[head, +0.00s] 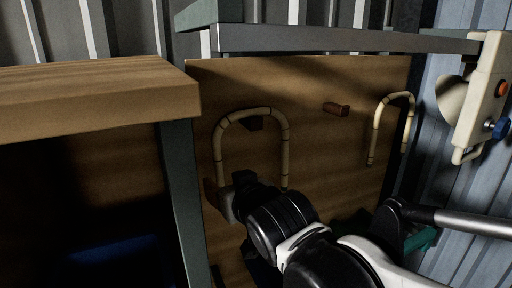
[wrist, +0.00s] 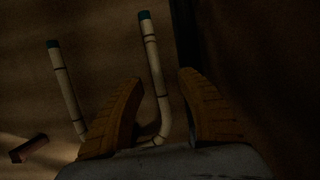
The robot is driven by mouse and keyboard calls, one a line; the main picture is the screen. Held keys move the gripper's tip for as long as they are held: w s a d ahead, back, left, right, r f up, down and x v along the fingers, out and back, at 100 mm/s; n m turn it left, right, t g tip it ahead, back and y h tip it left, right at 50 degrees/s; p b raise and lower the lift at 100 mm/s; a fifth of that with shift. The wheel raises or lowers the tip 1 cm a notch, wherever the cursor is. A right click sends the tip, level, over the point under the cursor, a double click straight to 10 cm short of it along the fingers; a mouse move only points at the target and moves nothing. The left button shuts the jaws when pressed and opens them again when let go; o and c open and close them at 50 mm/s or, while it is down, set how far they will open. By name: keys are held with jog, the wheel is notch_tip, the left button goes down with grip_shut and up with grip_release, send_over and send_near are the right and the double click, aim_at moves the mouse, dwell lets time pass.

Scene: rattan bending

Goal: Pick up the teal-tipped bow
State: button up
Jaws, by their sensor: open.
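The teal-tipped bow (head: 285,130) is a pale rattan U with dark bands, hanging on a peg on the wooden panel, its bend at the top. In the wrist view it appears the other way up, with both teal ends showing on its two legs (wrist: 153,62); its bend is mostly hidden behind my gripper. My gripper (wrist: 160,77) is open, its ribbed tan fingers on either side of one leg in the picture. I cannot tell whether they touch it. In the head view my gripper (head: 213,192) is by the bow's lower left leg, and my arm hides the bow's ends.
An empty brown peg (head: 336,109) sticks out right of the bow. A second pale bow (head: 377,125) hangs farther right. A wooden bench (head: 95,95) stands at the left, with a grey-green post (head: 182,190). A pale device with coloured knobs (head: 483,95) is at the right.

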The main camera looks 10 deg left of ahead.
aim_at(221, 176)
jog(key=shift+w+a+f, duration=0.15)
jog(key=shift+w+a, duration=0.2)
jog(key=shift+w, duration=0.35)
jog(key=x, duration=0.1)
jog(key=p+x, duration=0.1)
jog(key=x, duration=0.2)
jog(key=shift+w, duration=0.5)
jog(key=shift+s+d, duration=0.1)
grip_shut()
